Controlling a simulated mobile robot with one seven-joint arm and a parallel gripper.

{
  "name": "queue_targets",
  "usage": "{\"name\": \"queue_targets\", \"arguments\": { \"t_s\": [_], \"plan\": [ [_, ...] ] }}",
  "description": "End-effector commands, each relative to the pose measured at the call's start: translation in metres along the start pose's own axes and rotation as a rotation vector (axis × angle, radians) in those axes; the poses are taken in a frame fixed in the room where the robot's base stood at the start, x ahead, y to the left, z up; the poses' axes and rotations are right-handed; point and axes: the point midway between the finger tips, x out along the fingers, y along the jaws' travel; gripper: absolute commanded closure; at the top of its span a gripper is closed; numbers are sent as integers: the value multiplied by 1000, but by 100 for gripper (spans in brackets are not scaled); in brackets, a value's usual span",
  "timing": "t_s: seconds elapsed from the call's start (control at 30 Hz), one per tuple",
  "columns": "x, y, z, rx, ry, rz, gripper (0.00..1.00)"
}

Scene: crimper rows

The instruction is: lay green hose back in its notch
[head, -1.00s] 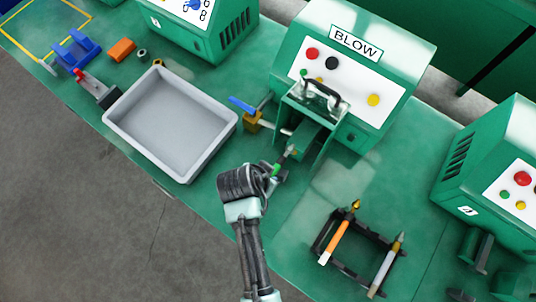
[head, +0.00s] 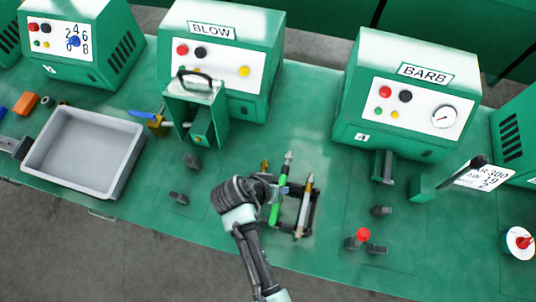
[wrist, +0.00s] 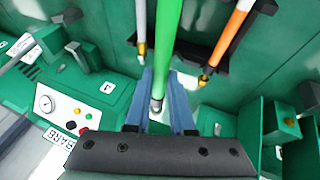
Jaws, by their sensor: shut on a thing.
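My gripper (head: 272,190) is shut on the green hose (head: 279,202) over the left side of the black hose rack (head: 297,231). In the wrist view the green hose (wrist: 167,35) runs between the two fingers (wrist: 163,105), with its metal end fitting down between them. It lies between the white hose (wrist: 142,22) and the orange hose (wrist: 233,32), above the dark rack (wrist: 188,58). The white hose (head: 304,203) lies in the rack in the head view; the orange one is mostly behind my gripper. I cannot tell whether the green hose touches the rack.
The BLOW machine (head: 222,55) with its open green guard (head: 196,110) stands behind left. The BARB machine (head: 407,85) stands behind right. A grey tray (head: 128,172) is at the left. Small dark blocks and a red knob (head: 363,235) sit right of the rack.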

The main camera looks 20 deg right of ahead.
Motion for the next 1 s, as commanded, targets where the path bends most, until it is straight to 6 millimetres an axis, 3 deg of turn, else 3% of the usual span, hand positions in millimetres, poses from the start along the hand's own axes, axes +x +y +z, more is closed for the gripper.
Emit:
{"name": "queue_targets", "arguments": {
  "t_s": [0.37,1.0],
  "plan": [
    [17,-4,6,-4,-1,8,100],
    [82,-28,33,-5,-1,7,100]
  ]
}}
